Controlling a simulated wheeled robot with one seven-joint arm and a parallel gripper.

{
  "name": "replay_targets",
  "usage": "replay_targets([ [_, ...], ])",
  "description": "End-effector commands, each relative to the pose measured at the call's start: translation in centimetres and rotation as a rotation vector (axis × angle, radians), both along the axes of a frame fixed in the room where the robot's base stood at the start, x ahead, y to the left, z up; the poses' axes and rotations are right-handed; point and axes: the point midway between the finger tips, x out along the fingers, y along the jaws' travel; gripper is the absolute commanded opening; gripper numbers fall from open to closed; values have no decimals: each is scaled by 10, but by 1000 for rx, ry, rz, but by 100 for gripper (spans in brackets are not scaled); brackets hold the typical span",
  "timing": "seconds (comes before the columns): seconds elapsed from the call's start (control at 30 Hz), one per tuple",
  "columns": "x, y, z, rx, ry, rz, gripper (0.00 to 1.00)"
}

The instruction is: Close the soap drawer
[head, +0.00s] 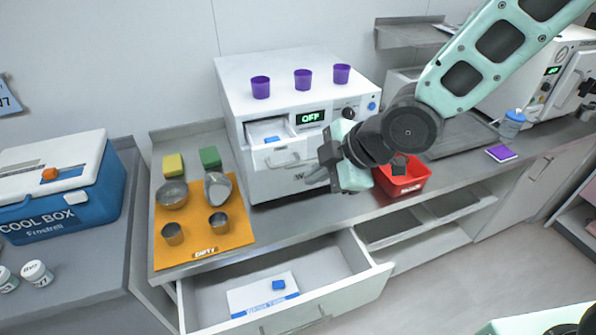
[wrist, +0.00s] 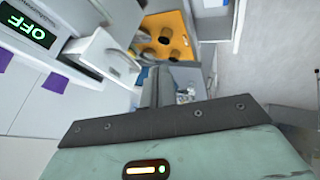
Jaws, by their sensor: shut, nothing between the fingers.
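The soap drawer (head: 280,153) is the small white drawer at the upper left of the white machine (head: 345,122). It is pulled out, and a blue item (head: 272,139) shows inside it. In the wrist view the soap drawer (wrist: 103,52) juts out from the machine front at the upper left. My gripper (head: 318,179) is in front of the machine, to the right of the drawer and apparently lower. Its fingers are shut and empty; they also show in the wrist view (wrist: 157,80). I cannot tell the exact gap between fingers and drawer.
Several purple cups (head: 303,79) stand on the machine. An orange mat (head: 190,243) with metal bowls and cups lies to the left. A red bin (head: 402,184) stands on the right. A large lower drawer (head: 345,297) is open below the counter. A cool box (head: 60,205) stands far left.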

Motion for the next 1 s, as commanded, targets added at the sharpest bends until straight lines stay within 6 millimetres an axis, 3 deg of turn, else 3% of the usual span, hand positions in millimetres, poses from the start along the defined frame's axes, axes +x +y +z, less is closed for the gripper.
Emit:
replay_targets([
  [0.27, 14, 24, -34, -1, 3, 2, 0],
  [0.33, 27, 26, -25, 0, 2, -3, 0],
  [0.5, 45, 32, -23, 0, 2, -3, 0],
  [1.0, 53, 34, -25, -1, 0, -1, 0],
])
